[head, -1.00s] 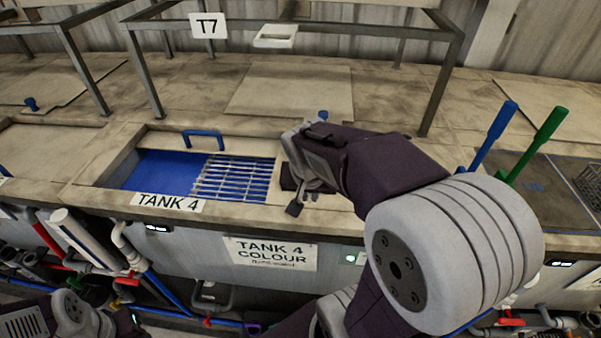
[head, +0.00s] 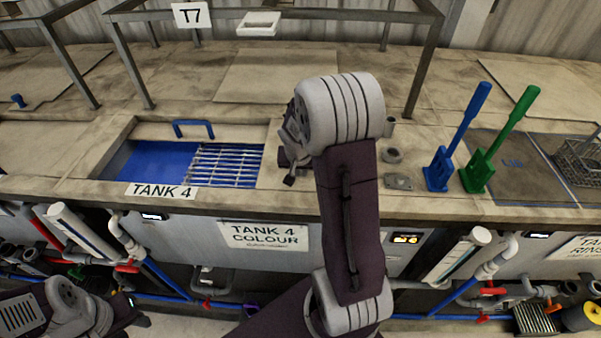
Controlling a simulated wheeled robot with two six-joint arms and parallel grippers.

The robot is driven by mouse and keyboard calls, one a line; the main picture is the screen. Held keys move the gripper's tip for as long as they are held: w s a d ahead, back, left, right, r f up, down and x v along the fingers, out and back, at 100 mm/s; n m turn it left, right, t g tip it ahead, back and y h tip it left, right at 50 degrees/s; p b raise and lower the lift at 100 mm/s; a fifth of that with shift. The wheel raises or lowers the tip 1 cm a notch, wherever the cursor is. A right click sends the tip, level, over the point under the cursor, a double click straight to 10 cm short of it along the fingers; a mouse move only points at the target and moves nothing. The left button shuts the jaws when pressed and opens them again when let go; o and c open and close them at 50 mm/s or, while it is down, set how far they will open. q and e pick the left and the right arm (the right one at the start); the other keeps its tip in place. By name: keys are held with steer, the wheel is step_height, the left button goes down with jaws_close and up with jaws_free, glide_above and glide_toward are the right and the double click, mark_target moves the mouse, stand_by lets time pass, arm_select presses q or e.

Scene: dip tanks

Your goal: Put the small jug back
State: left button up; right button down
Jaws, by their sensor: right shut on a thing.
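My right gripper (head: 289,166) is at the right end of the open blue tank, above the counter edge. Its fingers are closed together, and its wrist and my forearm cover most of it. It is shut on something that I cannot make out. I cannot pick out a small jug for certain. A small grey cylindrical thing (head: 389,127) stands on the counter just right of my wrist, partly hidden by it. My left gripper is not in view; only part of my left arm shows at the lower left.
Tank 4 (head: 112,160) holds blue liquid, with a metal grid over its right part and a blue handle (head: 193,123) behind. A grey ring (head: 392,156) and a flat plate (head: 398,182) lie right of my arm.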

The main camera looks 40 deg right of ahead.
steer(key=shift+w+f, duration=0.15)
steer(key=shift+f, duration=0.5)
steer(key=shift+w+d+f, duration=0.1)
steer(key=shift+w+f, duration=0.05)
steer(key=shift+w, duration=0.15)
steer(key=shift+s+f+b, duration=0.15)
steer(key=shift+s+b, duration=0.1)
steer(key=shift+b, duration=0.1)
steer(key=c, duration=1.5)
jaws_free()
steer(key=shift+c, duration=0.2)
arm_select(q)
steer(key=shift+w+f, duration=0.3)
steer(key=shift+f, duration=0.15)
arm_select(e)
steer(key=shift+o, duration=0.2)
steer(key=shift+w, duration=0.1)
